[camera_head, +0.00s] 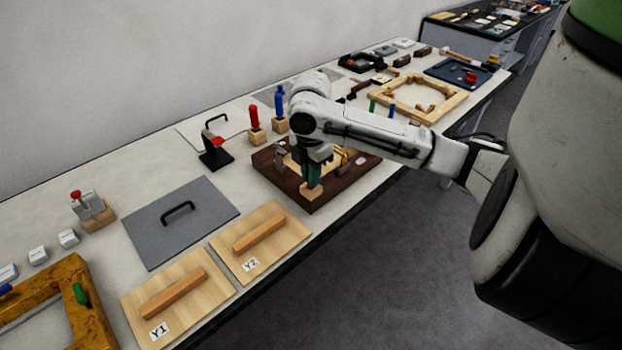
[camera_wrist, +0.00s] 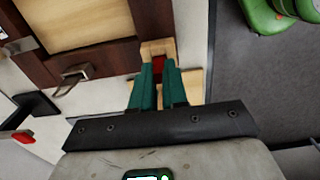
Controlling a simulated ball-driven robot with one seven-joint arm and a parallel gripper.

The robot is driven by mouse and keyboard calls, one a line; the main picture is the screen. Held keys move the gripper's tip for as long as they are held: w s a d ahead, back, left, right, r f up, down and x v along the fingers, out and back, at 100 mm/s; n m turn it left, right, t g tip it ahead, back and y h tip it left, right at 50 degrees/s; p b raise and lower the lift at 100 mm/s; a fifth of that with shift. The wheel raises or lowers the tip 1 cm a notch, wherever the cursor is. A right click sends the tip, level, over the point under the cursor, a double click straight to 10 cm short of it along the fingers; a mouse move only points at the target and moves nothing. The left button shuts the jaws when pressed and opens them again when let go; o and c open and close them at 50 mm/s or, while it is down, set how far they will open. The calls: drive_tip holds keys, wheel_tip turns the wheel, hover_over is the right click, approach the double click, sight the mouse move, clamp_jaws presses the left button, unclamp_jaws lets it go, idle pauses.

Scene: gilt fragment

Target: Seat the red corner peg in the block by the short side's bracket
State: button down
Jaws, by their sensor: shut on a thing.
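My gripper (camera_head: 312,180) points down at the near corner of a dark wooden frame (camera_head: 270,176). Its green fingers (camera_wrist: 158,84) are shut on a red peg (camera_wrist: 158,66), of which only a small part shows between the fingertips in the wrist view. A pale wooden block (camera_wrist: 157,46) lies at the fingertips, at the frame's corner; it also shows under the gripper in the head view (camera_head: 311,193). How deep the peg sits in the block is hidden. A metal bracket (camera_wrist: 75,76) is on the frame's edge, left of the fingers in the wrist view.
Red-handled (camera_head: 254,118) and blue-handled (camera_head: 280,102) tools stand in wooden blocks behind the frame. A black stand (camera_head: 215,158) is to its left. Wooden panels (camera_head: 262,241) and a grey plate with a handle (camera_head: 180,222) lie nearer left. The table's front edge is close to the gripper.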

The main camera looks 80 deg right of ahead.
drive_tip(key=shift+f, duration=0.15)
drive_tip(key=c, duration=1.1)
unclamp_jaws()
drive_tip(key=shift+c, duration=0.2)
wheel_tip(320, 180, up, 12)
drive_tip(key=shift+r, duration=0.25)
drive_tip(key=shift+s, duration=0.1)
